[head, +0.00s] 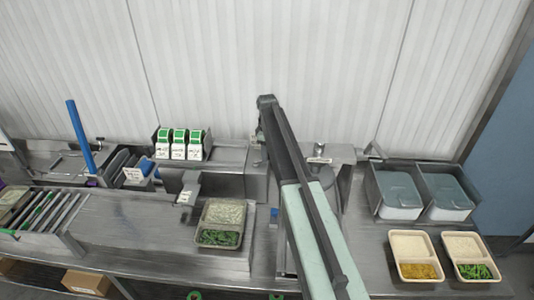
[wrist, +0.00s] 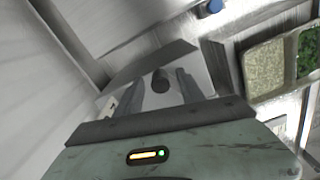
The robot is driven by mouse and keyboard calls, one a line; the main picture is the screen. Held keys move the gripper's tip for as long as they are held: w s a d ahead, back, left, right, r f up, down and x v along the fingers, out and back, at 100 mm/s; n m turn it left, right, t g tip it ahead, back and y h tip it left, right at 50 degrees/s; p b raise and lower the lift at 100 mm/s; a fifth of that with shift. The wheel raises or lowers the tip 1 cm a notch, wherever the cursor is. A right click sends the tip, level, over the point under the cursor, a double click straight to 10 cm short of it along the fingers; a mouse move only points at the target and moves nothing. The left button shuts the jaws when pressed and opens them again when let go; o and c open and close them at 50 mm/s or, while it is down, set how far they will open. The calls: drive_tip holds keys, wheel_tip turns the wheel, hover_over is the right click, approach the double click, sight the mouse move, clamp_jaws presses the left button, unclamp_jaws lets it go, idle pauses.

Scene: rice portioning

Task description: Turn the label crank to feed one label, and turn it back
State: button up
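In the wrist view a dark round knob (wrist: 160,80), likely the end of the label crank, stands against a grey metal housing (wrist: 180,55). My gripper (wrist: 160,88) is open, with one finger on each side of the knob in the picture. Clear gaps show between the knob and both fingers; I cannot tell how deep it sits between them. In the head view my raised arm hides the gripper and crank. A grey metal box (head: 232,172) stands left of my arm, with a small plate bearing a white label (head: 184,198) at its front left.
A tray of rice and greens (head: 220,228) sits on the bench in front of the box. Three green-and-white label packs (head: 179,145) stand behind. Two lidded bins (head: 400,212) and two filled trays (head: 414,279) are at right. A roller rack (head: 45,215) is at left.

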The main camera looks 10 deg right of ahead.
wheel_tip(320, 180, up, 8)
drive_tip(key=p, duration=0.8)
drive_tip(key=shift+f, duration=0.1)
drive_tip(key=shift+s, duration=0.1)
